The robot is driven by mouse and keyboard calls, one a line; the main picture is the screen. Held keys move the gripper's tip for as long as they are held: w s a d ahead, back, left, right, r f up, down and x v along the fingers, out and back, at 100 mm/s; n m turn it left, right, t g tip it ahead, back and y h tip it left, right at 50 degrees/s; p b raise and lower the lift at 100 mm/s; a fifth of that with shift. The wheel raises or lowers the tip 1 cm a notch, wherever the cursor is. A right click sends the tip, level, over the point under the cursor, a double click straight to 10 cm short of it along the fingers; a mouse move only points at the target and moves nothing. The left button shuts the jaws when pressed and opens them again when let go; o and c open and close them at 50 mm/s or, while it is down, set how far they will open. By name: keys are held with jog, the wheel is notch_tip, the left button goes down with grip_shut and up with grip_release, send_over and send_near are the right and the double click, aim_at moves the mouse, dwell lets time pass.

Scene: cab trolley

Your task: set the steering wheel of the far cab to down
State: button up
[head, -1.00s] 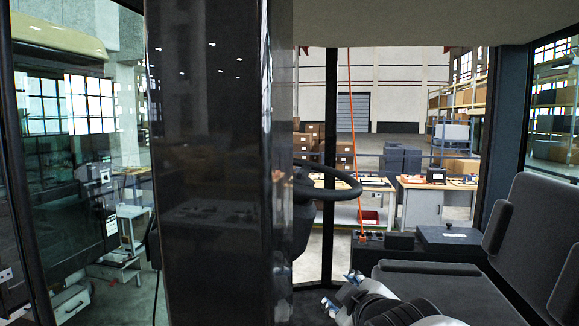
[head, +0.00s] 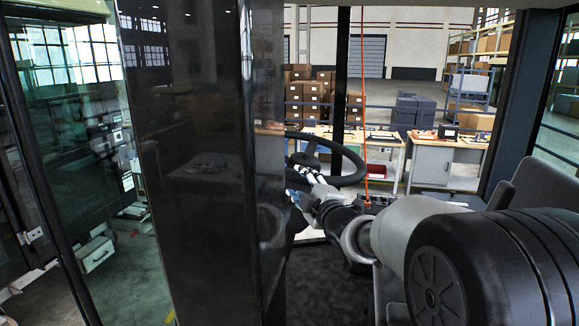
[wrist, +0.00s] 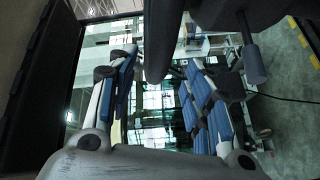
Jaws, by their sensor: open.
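The black steering wheel (head: 345,181) stands in the cab, in the middle of the head view. Its left part is hidden behind the dark pillar. My gripper (head: 299,192) is at the wheel's near lower left side, partly hidden by the pillar. In the wrist view my gripper (wrist: 160,78) is open, with blue-padded fingers spread left and right. A dark bar (wrist: 160,40), which looks like part of the wheel, reaches down between the fingers from the top. I cannot tell whether the fingers touch it.
A wide dark pillar (head: 195,180) blocks the left centre of the head view. A dark cylindrical lever or knob (wrist: 252,60) hangs close to the right finger in the wrist view. A red cord (head: 364,100) hangs beyond the wheel. Workbenches (head: 447,160) and boxes stand outside.

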aim_at(289, 171)
jog(key=p+x, duration=0.3)
jog(key=x, duration=0.7)
jog(key=shift+r, duration=0.15)
jog(key=shift+c, duration=0.5)
grip_shut()
jog(key=shift+d, duration=0.1)
